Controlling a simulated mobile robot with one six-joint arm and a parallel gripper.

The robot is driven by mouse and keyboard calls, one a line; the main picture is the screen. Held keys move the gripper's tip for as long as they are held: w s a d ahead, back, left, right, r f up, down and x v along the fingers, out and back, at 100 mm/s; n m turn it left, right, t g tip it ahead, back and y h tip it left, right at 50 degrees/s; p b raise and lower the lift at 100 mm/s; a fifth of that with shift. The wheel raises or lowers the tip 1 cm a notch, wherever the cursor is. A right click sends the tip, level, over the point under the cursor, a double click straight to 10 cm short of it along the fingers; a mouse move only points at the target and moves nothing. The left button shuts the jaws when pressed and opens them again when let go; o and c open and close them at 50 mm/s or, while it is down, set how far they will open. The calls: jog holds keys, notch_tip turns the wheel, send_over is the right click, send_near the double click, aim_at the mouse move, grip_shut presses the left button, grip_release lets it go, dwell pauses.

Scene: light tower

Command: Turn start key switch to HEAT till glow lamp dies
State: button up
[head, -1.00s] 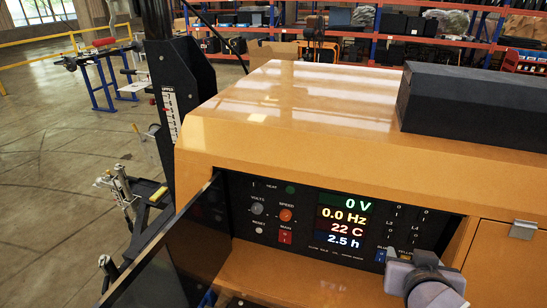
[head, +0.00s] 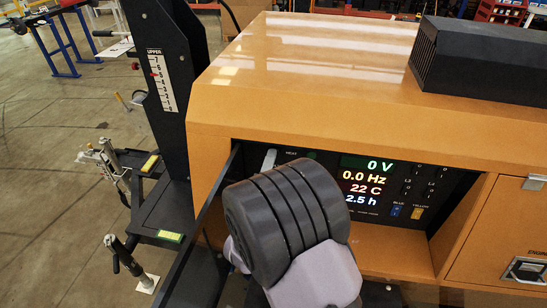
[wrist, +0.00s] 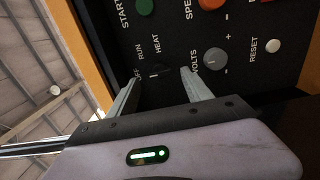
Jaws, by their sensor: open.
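The start key switch (wrist: 158,70) is a small dark part on the black control panel, beside the OFF, RUN, HEAT and START lettering in the wrist view. My gripper (wrist: 161,76) is open, its two pale fingers on either side of the switch; I cannot tell whether they touch it. In the head view one pale fingertip of my gripper (head: 268,160) shows at the panel's upper left, and my wrist hides the switch. A dull green round part (wrist: 145,7) sits near START. I cannot make out a lit glow lamp.
The grey VOLTS knob (wrist: 215,60) is close to the right finger. An orange SPEED knob (wrist: 211,3) and white RESET button (wrist: 273,45) are nearby. The display (head: 367,181) reads 0 V and 0.0 Hz. An open dark door (head: 200,225) stands left of the recess.

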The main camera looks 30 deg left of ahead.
jog(key=shift+x, duration=1.95)
jog(key=shift+c, duration=0.5)
grip_shut()
jog(key=shift+f+m+b, duration=0.1)
jog(key=shift+m+b, duration=0.2)
jog(key=shift+b, duration=0.2)
jog(key=shift+m+b, duration=8.35)
jog(key=shift+m, duration=0.35)
